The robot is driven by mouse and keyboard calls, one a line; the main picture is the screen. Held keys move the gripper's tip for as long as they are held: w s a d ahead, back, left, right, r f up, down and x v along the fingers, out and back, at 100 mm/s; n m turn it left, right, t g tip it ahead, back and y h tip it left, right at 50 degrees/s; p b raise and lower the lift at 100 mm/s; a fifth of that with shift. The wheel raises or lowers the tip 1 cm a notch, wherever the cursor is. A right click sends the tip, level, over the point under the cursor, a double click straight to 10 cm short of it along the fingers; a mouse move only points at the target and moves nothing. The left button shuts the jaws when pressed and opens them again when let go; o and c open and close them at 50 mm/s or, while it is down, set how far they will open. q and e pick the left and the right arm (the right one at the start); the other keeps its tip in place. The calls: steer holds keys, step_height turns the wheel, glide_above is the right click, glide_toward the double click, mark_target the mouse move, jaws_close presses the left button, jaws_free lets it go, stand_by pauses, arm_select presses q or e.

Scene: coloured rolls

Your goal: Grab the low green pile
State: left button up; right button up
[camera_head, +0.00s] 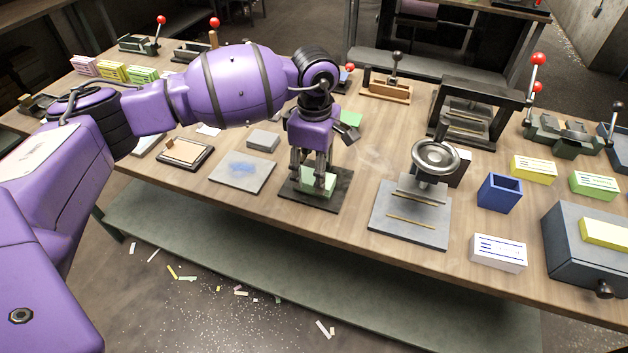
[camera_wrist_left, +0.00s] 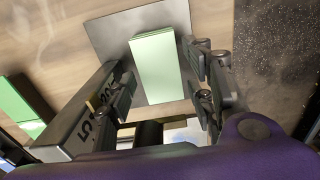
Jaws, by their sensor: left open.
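A low pale green pile (camera_head: 318,187) lies on a dark square plate (camera_head: 335,196) near the front edge of the table. My left gripper (camera_head: 312,173) points down over it, its fingers partly hiding it. In the left wrist view the green pile (camera_wrist_left: 154,62) lies on the plate (camera_wrist_left: 108,35), between the two open fingers (camera_wrist_left: 162,78). The fingers stand on either side of the pile; I cannot tell whether they touch it. My right gripper is not in view.
A brighter green item (camera_head: 351,119) lies behind the gripper. A grey plate with a blue smudge (camera_head: 242,172) is to the left. A press with a round wheel (camera_head: 435,155) and a blue open box (camera_head: 499,193) are to the right. Paper scraps litter the floor.

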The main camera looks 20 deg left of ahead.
arm_select(q)
step_height(320, 180, down, 2)
steer(key=c, duration=1)
steer(key=shift+o, duration=0.2)
steer(key=shift+r, duration=0.1)
